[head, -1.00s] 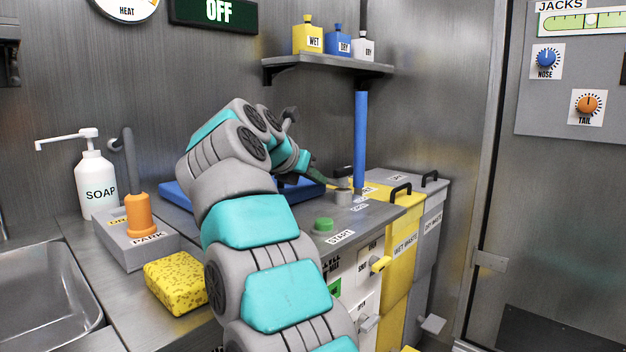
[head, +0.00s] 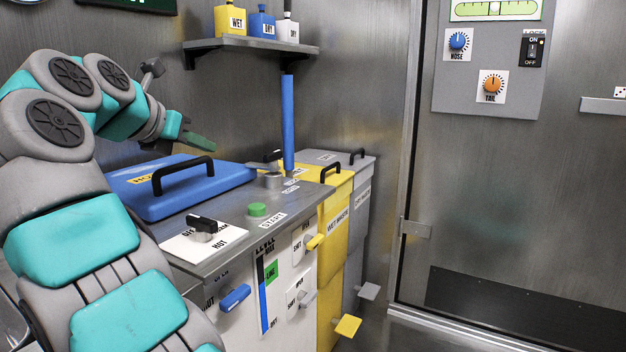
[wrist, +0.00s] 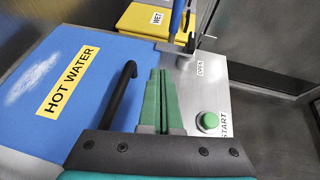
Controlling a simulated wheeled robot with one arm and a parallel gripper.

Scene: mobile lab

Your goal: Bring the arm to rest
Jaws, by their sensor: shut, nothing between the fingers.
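My gripper (head: 200,142) is at the upper left in the head view, raised above the blue lid. Its green fingers (wrist: 158,100) lie together in the wrist view, with nothing between them. My arm fills the left side of the head view, bent at the elbow. Below the gripper is the blue lid (head: 215,178) with a black handle (head: 183,172), labelled HOT WATER in the wrist view (wrist: 40,110). The gripper appears apart from the lid and the handle.
A green START button (head: 258,209), a grey lever (head: 270,180) and a blue upright tube (head: 288,120) stand on the counter. A black knob (head: 203,226) sits at its front. Yellow (head: 335,215) and grey bins stand behind. A shelf (head: 250,45) holds three bottles. A door is at right.

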